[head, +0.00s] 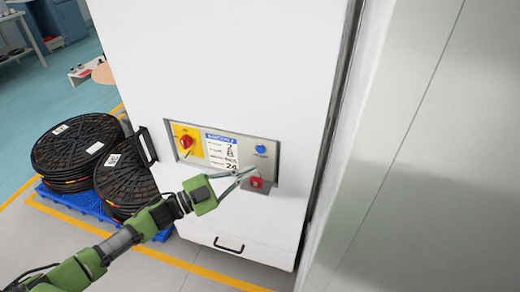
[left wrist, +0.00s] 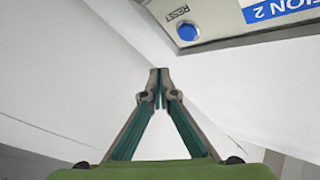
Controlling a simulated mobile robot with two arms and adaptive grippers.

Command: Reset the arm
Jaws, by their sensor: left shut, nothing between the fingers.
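A grey control panel (head: 250,135) is set on the front of a white cabinet (head: 220,60). The panel carries a round blue button (head: 261,149), a white card with a blue header, and a red knob (head: 186,142) on a yellow plate. In the left wrist view the blue button (left wrist: 187,32) has the word RESET beside it. My left gripper (head: 249,172) is shut and empty, just below the blue button in the head view. In the left wrist view its fingertips (left wrist: 159,78) meet, apart from the button. My right gripper is not in view.
A red part (head: 256,183) sits below the panel, close to my fingertips. Black cable reels (head: 75,150) stand on a blue pallet (head: 70,202) at left. The cabinet has a low black handle (head: 229,245). A pale wall (head: 430,150) rises at right.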

